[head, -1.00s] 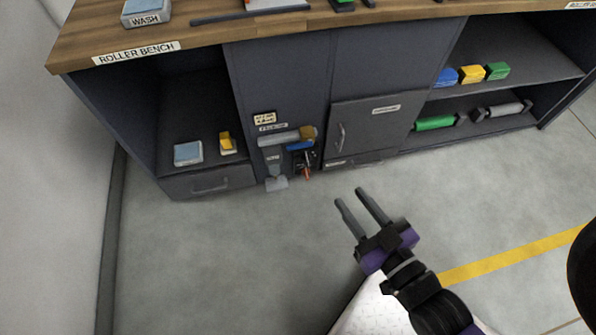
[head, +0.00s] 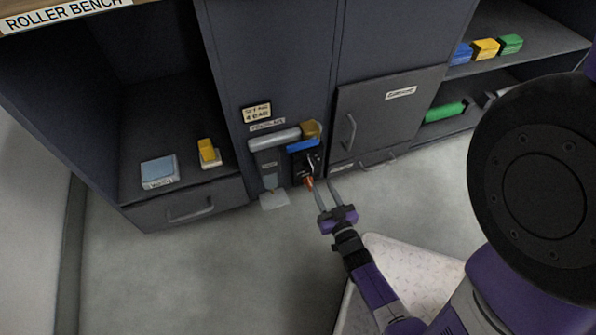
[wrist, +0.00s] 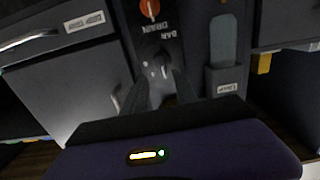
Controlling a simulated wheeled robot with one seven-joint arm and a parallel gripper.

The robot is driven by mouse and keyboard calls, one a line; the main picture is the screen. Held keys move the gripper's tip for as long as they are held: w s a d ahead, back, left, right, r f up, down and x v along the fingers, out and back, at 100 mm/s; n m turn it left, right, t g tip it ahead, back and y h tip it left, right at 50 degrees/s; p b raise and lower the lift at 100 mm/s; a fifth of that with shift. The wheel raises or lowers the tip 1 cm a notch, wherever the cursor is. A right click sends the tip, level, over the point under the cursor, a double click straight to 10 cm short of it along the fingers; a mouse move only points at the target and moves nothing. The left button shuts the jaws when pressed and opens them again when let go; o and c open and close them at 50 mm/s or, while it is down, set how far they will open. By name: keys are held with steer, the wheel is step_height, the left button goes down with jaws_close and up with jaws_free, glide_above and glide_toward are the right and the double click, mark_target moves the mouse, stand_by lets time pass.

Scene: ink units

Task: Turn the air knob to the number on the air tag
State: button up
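The air tag (head: 256,112) is a small cream plate on the cabinet front. Its print is small; it seems to read "SET AIR 4 BAR". Below it, a black panel (head: 300,168) carries a dark knob with a pale pointer (head: 312,160). In the wrist view this knob (wrist: 155,68) shows upside down beside "BAR" lettering, with an orange-red part (wrist: 150,9) by the word "DRAIN". My gripper (head: 322,183) is open and empty, just in front of the panel. In the wrist view its fingers flank the knob's line; contact cannot be told. The dial numbers are unreadable.
A grey roller (head: 274,139) and a blue bar (head: 303,145) jut out above the panel. A grey tray-like piece (head: 274,199) sticks out low at left. A cabinet door with a handle (head: 350,132) is at right. The floor in front is open.

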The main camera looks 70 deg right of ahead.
mark_target(313, 171)
steer(key=x, duration=0.2)
steer(key=b+x, duration=0.1)
steer(key=x, duration=0.2)
steer(key=b+x, duration=0.1)
steer(key=x, duration=0.1)
steer(key=shift+w+d+r, duration=0.1)
steer(key=shift+w+r, duration=0.3)
jaws_close()
